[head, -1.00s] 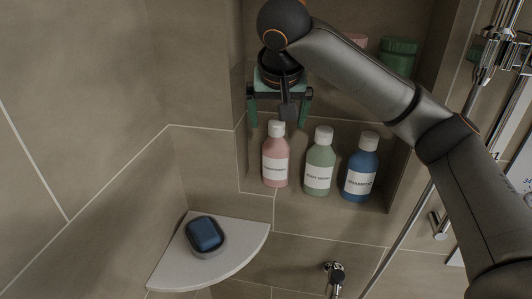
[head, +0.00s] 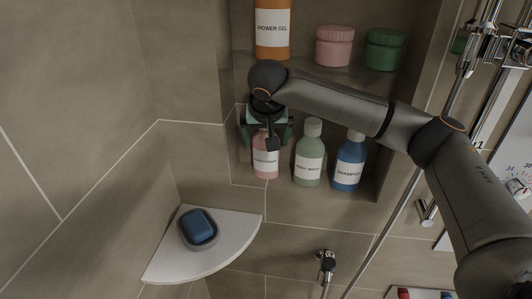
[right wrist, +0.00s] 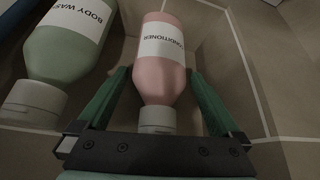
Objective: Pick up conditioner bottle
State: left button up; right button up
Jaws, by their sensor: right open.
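The conditioner bottle (head: 265,166) is pink with a white label and stands at the left of the lower wall niche. My right gripper (head: 267,137) is at its upper part in the head view and hides its cap. In the right wrist view the conditioner bottle (right wrist: 160,62) lies between the two open green fingers of my right gripper (right wrist: 157,88). Its white cap points toward the palm. I cannot tell whether either finger touches it. My left gripper is not in view.
The green body wash bottle (head: 308,160) stands just right, then the blue shampoo bottle (head: 349,165). An upper shelf holds an orange shower gel bottle (head: 272,28) and pink (head: 334,46) and green (head: 384,48) jars. A corner shelf (head: 233,241) holds a soap dish (head: 198,229).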

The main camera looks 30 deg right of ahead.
jog(key=shift+f, duration=0.1)
jog(key=shift+c, duration=0.2)
grip_shut()
dwell(0.5)
jog(key=shift+w, duration=0.1)
